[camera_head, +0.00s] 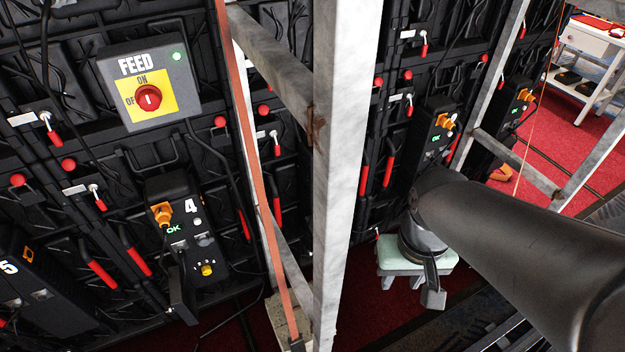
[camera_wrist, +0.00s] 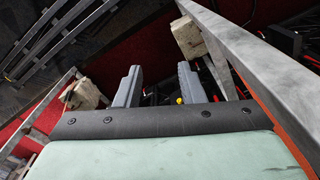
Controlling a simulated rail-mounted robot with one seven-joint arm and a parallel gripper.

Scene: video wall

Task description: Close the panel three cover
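In the head view, a black panel box (camera_head: 437,125) with an orange connector and a green OK light is mounted on the wall right of the grey post. By its place beside panel 4 it looks like panel three, but I cannot read its number. My arm hides its lower part, so its cover cannot be made out. My gripper (camera_head: 402,284), with a pale green body, is low, below and slightly left of this box. In the wrist view my gripper (camera_wrist: 160,66) has its two grey fingers apart, with nothing held between them. A small yellow spot shows by the right finger.
Panel 4 (camera_head: 188,215) stands at left, with a dark flap hanging at its bottom. Panel 5 (camera_head: 28,275) is at the far left. A grey metal post (camera_head: 346,150) stands close left of my gripper. A white cart (camera_head: 590,45) is at the far right on red carpet.

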